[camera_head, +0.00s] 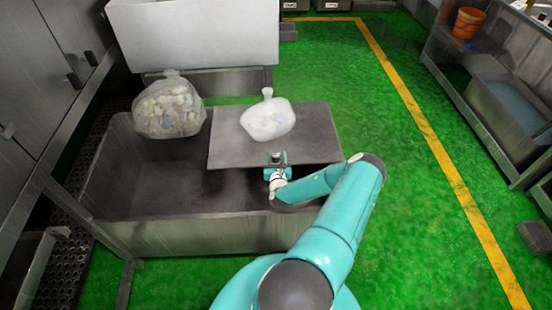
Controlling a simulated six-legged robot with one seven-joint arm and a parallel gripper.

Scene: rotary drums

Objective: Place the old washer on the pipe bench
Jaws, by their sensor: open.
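My gripper (277,158) is open at the end of my teal arm. It is near the front edge of a grey metal board (315,148) and appears empty, though its fingers are small in the picture. A white knotted plastic bag (267,119) rests on this board, beyond my gripper. A clear bag of mixed coloured pieces (169,108) sits at the back left. I cannot make out an old washer, and I cannot tell which of the metal surfaces is the pipe bench.
A deep grey metal trough (190,236) lies below the board and in front of my arm. A large steel box (195,30) stands behind it. An orange bucket (468,22) is on the metal bench at right. Green floor (400,220) with a yellow line is open to the right.

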